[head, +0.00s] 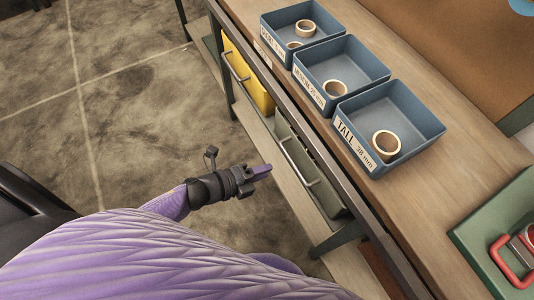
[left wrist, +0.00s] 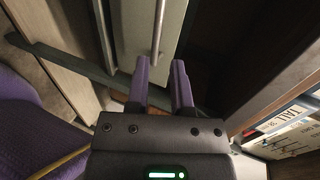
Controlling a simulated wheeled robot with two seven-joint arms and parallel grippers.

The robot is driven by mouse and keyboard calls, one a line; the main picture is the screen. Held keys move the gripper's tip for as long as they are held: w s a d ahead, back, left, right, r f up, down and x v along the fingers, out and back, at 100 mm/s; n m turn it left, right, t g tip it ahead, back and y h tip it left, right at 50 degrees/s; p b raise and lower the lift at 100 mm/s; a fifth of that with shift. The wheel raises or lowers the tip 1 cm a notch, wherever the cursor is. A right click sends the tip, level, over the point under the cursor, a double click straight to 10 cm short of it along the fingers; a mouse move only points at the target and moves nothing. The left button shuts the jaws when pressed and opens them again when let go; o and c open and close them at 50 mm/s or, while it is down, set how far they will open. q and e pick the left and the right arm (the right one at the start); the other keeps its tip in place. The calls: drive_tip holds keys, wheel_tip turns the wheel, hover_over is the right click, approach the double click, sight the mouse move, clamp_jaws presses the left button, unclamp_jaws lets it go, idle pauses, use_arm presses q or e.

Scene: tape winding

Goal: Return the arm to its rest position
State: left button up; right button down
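My left gripper (head: 262,170) hangs beside the front of the workbench, over the floor and below the bench top. In the left wrist view its two purple fingers (left wrist: 161,75) are apart with nothing between them. They point toward a drawer front with a metal handle (left wrist: 158,35). In the head view a purple padded shape, part of my own body, fills the lower left. My right gripper is in neither view.
The workbench (head: 440,190) bears three blue trays holding tape rolls, the nearest being the TALL tray (head: 425,125). A green box (head: 490,225) with a red-handled tool (head: 510,262) is at right. A yellow drawer (head: 245,75) and grey-green drawer (head: 305,165) sit under it. Floor (head: 120,100) at left is clear.

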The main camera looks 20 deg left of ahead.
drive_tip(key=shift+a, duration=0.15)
